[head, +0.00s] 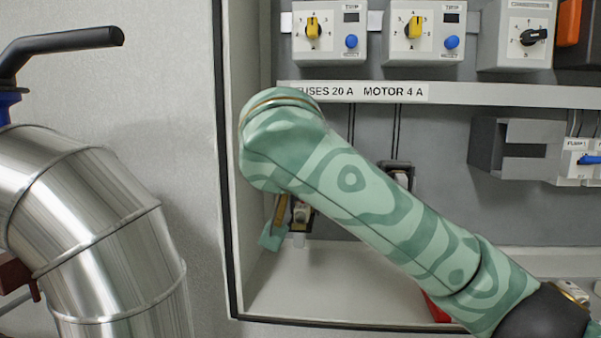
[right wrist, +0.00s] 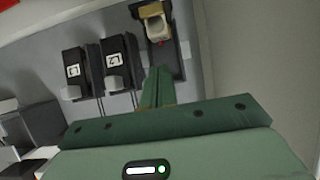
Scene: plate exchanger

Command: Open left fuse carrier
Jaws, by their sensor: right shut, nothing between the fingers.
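The left fuse carrier (right wrist: 156,27) is at the top of the right wrist view. Its tan inner part shows in a black holder, and it appears tilted out, unlike its two neighbours. In the head view it (head: 301,214) shows small below my right arm, partly hidden. My left gripper is not in view.
Two black fuse holders (right wrist: 76,72) (right wrist: 116,66) with grey tabs stand beside the left one. The cabinet's left wall (head: 248,130) is close to my gripper. A steel pipe (head: 100,225) stands outside at left. Knob modules (head: 314,32) sit above the label rail (head: 480,94).

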